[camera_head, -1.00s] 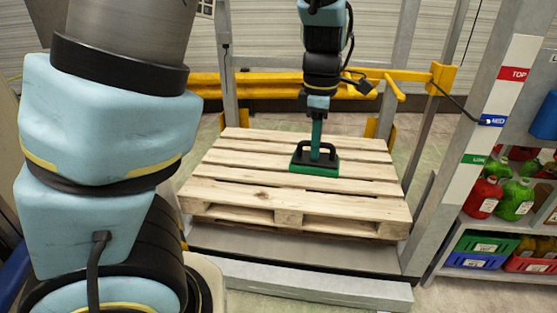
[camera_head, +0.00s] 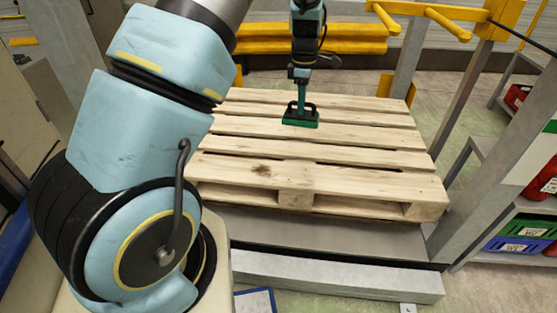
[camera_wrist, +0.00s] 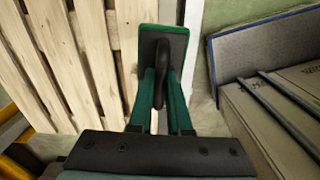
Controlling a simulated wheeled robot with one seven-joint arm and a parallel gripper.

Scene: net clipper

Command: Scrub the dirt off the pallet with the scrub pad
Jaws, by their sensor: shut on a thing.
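The wooden pallet (camera_head: 350,176) lies on a grey platform, its slats running left to right in the head view. A small dark smudge of dirt (camera_head: 262,170) marks its front slat, left of the middle. The scrub pad (camera_head: 301,121), green with a black handle, is at the pallet's middle-back slats; I cannot tell if it touches the wood. My gripper (camera_head: 301,101) points down, its green fingers shut on the pad's handle. The wrist view shows the pad (camera_wrist: 162,45) between the gripper's fingers (camera_wrist: 160,95), with the pallet (camera_wrist: 70,60) on the left.
Yellow rails (camera_head: 345,40) stand behind the pallet. A grey frame post rises at the right, beside shelves with a blue crate (camera_head: 508,246) and a green crate (camera_head: 520,228). A blue-edged panel (camera_wrist: 265,50) is right of the pad in the wrist view.

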